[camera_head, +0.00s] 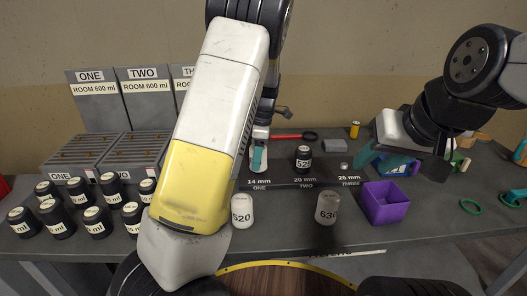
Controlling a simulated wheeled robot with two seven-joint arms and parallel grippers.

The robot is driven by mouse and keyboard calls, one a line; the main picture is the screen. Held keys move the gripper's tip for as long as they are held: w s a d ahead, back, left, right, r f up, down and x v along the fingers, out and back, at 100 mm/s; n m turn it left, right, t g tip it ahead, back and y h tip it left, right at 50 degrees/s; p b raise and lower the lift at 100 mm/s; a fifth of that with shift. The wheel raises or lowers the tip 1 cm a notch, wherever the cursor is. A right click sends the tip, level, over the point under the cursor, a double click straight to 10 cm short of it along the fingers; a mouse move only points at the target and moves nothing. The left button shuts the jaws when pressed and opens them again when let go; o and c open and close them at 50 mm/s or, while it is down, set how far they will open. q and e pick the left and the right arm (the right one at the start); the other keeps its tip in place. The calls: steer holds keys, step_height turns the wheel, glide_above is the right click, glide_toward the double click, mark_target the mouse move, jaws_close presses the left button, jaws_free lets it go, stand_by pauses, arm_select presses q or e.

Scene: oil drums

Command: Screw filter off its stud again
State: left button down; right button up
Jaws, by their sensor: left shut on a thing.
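My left gripper (258,158) reaches down at the place marked 14 mm ONE on the dark stud plate (330,179). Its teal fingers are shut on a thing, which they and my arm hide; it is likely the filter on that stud. A black filter labelled 520 (303,158) stands upright at 20 mm TWO. A small pale stud (343,167) shows bare at 20-odd mm THREE. My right gripper (393,163) hangs to the right of the plate, with teal fingers; its jaw gap is unclear.
A purple bin (385,203) is at right. Several black cans (97,222) stand at left before grey racks (77,160). A red-handled tool (290,136) lies behind the plate.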

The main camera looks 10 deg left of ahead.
arm_select(q)
steer(key=shift+r, duration=0.1)
stand_by(0.3)
steer(key=shift+r, duration=1.5)
stand_by(0.5)
